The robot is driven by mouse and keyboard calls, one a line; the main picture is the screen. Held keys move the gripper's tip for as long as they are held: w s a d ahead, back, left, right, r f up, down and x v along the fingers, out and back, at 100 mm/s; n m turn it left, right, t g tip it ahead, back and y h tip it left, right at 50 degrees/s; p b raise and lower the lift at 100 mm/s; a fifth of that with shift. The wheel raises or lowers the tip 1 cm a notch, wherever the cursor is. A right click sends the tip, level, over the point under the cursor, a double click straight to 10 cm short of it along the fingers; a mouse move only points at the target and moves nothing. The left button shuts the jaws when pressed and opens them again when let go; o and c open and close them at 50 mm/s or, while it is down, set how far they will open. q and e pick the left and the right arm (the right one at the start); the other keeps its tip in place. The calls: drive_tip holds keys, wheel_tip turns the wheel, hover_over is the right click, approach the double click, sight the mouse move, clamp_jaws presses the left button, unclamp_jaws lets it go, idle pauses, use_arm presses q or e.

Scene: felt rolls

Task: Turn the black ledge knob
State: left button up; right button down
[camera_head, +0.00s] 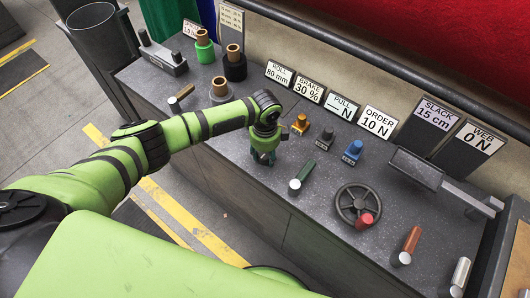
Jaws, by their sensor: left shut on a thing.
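My left gripper (263,158) points down at the grey worktop, left of an orange knob (300,125). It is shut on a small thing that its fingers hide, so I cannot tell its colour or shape. A small black knob (325,139) stands on the worktop between the orange knob and a blue knob (353,152), to the right of my left gripper and apart from it. I cannot tell whether this is the ledge knob. My right gripper is not in view.
The worktop (290,215) holds a green-handled lever (306,169) close to my left gripper, and a handwheel (358,203) with a red grip. Signs (309,90) line the back. Rolls, including a green one (205,51), stand at the upper left.

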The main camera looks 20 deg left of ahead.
sight(266, 154)
use_arm(q)
drive_tip(key=shift+s+d+f, duration=0.1)
drive_tip(key=o, duration=1.2)
drive_tip(key=shift+c, duration=0.2)
drive_tip(key=shift+r, duration=0.25)
wheel_tip(266, 154, up, 12)
drive_tip(key=shift+f, duration=0.2)
